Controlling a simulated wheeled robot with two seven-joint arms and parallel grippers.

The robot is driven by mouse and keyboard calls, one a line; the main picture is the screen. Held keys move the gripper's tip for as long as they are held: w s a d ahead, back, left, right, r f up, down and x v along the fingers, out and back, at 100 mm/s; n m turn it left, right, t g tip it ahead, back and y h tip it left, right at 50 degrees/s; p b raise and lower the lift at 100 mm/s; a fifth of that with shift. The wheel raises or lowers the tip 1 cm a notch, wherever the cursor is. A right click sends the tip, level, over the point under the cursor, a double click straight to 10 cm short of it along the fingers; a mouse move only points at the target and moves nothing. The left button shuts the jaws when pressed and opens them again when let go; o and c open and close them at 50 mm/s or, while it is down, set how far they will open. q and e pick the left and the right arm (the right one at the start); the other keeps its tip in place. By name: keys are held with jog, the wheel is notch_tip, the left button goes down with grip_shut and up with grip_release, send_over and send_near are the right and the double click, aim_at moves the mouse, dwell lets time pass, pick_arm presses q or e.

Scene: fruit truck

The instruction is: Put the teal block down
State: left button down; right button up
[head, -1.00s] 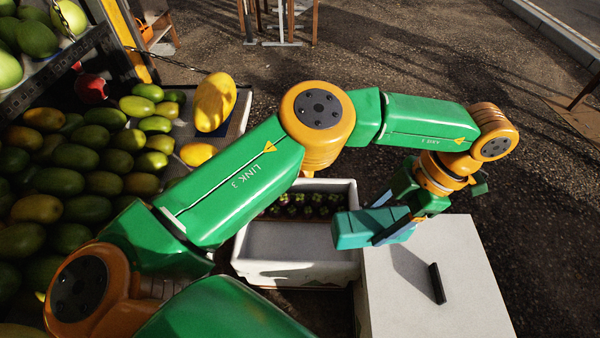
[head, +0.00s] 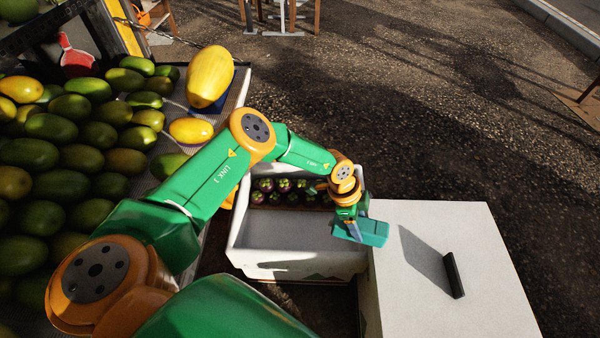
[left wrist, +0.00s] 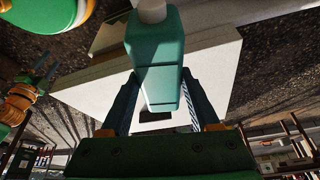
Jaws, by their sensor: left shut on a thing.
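The teal block (head: 374,233) is held in my left gripper (head: 347,231), above the gap between the white crate and the left edge of the white box top. In the left wrist view the teal block (left wrist: 155,60) sits between the two fingers of my left gripper (left wrist: 158,98), with a pale round end at the top of the picture. The gripper is shut on it. The block looks raised, apart from the box top. At the left of the wrist view, a dim orange and green arm part (left wrist: 20,100) shows, perhaps my right arm; its jaws are unclear.
The white box (head: 425,285) has a mostly bare top with a black bar (head: 453,275) on it. The white crate (head: 300,262) holds dark fruit at its back, its front being empty. Mangoes (head: 85,160) fill the stand at left, near a large yellow fruit (head: 210,76).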

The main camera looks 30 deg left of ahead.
pick_arm(q)
jog(key=a+f+n, duration=0.1)
jog(key=w+a+f+n+t+b, duration=0.1)
jog(key=f, duration=0.1)
jog(key=shift+a+n, duration=0.3)
jog(key=shift+n, duration=0.1)
jog(key=a+f+b, duration=1.2)
jog(key=f+b, duration=0.1)
jog(key=shift+a, duration=0.3)
pick_arm(e)
jog(key=w+f, duration=0.3)
jog(key=f, duration=0.3)
jog(key=w+d+f+t, duration=0.1)
jog(key=w+f, duration=0.2)
jog(key=f, duration=0.3)
jog(key=shift+w+d, duration=0.3)
jog(key=shift+w, duration=0.1)
pick_arm(q)
jog(key=shift+c, duration=0.6)
grip_release()
jog(key=shift+s, duration=0.1)
